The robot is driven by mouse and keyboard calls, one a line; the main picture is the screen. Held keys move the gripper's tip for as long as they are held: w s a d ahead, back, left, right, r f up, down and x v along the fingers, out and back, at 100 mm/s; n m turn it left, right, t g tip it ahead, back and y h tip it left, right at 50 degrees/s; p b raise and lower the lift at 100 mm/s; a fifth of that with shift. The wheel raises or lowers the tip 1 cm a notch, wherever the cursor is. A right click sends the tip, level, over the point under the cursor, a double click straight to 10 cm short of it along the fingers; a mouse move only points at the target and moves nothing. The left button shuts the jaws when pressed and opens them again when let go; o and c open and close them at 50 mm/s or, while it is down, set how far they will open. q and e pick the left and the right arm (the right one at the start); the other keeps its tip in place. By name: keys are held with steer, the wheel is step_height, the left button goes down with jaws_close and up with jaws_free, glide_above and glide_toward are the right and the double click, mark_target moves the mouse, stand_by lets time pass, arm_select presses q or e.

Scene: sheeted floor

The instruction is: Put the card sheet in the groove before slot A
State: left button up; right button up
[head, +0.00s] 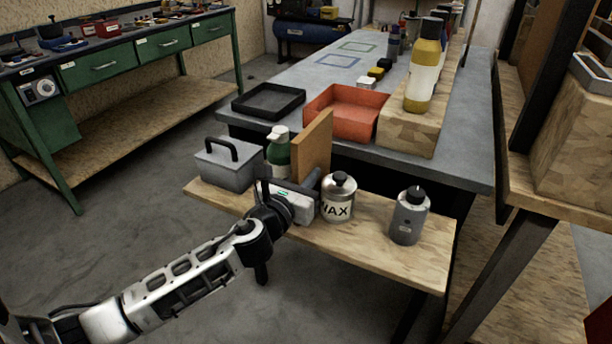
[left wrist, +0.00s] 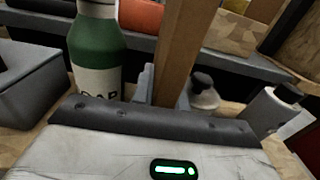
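A brown upright sheet (head: 313,146), which I take for the card sheet, rises from my left gripper (head: 308,182) above the wooden shelf (head: 390,262). In the left wrist view the sheet (left wrist: 180,45) stands edge-on between the fingers (left wrist: 166,88), which appear shut on it. Its lower edge is hidden by the gripper. A green and white bottle (head: 279,150) is just left of the sheet, and a metal WAX jar (head: 338,200) is close on its right. I cannot make out any groove or slot A label. My right gripper is not in view.
A grey lidded box (head: 228,168) and a grey bottle (head: 408,218) stand on the shelf. Behind are a black tray (head: 268,116), an orange tray (head: 355,128), and a yellow bottle (head: 423,75) on a wooden block (head: 408,134). The bench top (head: 300,72) has clear room.

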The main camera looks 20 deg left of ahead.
arm_select(q)
steer(key=o, duration=0.4)
steer(key=shift+c, duration=0.2)
